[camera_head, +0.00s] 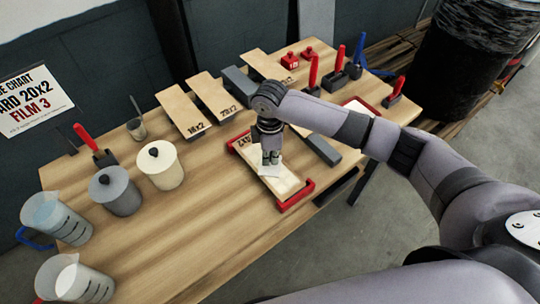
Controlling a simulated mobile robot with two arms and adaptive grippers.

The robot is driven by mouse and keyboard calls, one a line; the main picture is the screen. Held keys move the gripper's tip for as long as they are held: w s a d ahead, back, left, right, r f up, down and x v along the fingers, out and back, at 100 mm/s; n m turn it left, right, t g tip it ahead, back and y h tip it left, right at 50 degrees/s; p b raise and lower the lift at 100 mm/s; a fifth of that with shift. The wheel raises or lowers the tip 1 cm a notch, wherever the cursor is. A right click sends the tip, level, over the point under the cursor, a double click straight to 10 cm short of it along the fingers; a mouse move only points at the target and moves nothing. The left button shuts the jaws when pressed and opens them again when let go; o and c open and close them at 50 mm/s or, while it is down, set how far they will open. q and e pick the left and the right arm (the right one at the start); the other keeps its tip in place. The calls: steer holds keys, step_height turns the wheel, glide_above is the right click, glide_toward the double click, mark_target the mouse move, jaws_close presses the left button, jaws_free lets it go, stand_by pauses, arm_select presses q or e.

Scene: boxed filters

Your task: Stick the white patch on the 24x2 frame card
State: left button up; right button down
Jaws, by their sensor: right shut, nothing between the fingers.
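A pale frame card (285,186) lies in a red-ended holder (297,198) near the table's front edge. The dark print at its far end looks like 24x2, but it is small and partly hard to read. A small white patch (268,172) lies flat on the card, just below my right gripper. My right gripper (271,161) points down over the card with its fingers shut and empty; I cannot tell whether the fingertips touch the patch. My left gripper is not in view.
Cards marked 16x2 (184,110) and 20x2 (214,97) lie behind. Lidded pots (161,168) and jugs (55,216) stand on the left. Red-handled tools (313,74) stand at the back right. A wall chart (36,103) reads 20x2.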

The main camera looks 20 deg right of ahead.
steer(key=shift+f, duration=0.7)
steer(key=shift+s+f, duration=0.2)
steer(key=shift+s, duration=0.05)
stand_by(1.5)
steer(key=shift+w+r+p, duration=0.15)
steer(key=shift+r+p, duration=0.05)
steer(key=shift+p, duration=1.25)
stand_by(2.8)
steer(key=shift+p, duration=0.45)
stand_by(0.9)
